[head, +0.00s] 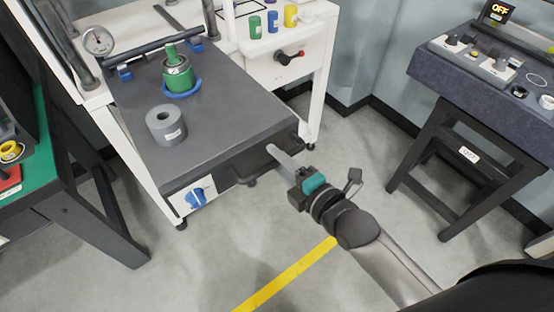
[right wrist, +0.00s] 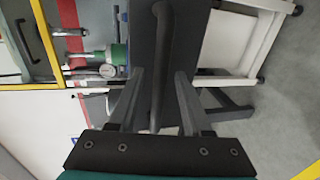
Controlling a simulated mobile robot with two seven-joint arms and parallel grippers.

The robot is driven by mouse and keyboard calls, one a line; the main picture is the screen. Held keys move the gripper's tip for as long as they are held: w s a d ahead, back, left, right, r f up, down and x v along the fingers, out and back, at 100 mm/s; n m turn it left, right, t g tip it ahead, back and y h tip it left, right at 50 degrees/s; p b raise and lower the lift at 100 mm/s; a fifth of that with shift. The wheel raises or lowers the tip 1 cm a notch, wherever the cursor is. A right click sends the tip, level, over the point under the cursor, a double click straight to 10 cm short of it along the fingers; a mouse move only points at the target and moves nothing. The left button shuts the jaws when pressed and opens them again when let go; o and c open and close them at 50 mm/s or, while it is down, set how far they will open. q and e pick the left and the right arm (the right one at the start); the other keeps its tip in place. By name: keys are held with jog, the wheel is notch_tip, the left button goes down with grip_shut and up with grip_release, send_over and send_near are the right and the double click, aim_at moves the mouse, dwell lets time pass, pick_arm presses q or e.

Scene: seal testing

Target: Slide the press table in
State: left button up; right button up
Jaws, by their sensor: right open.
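The press table (head: 222,120) is a dark grey slab pulled out from the white press frame. It carries a green valve body (head: 177,72) on a blue ring (head: 181,89) and a grey hollow cylinder (head: 166,125). A dark handle (head: 247,175) runs along its front edge. My right gripper (head: 274,152) is at this handle, near the table's front right corner. In the right wrist view the open fingers (right wrist: 158,82) stand on either side of the dark handle bar (right wrist: 161,40). I cannot tell whether they touch it. My left gripper is out of view.
A blue knob (head: 197,199) sits on the front panel below the table. A white cabinet (head: 293,72) with a red-black lever stands behind, a green-topped bench (head: 40,185) at left, and a dark-legged test bench (head: 455,85) at right. Floor is clear in front.

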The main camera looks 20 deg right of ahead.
jog(key=shift+w+a, duration=0.1)
jog(key=shift+w, duration=0.15)
grip_shut()
dwell(0.4)
dwell(1.0)
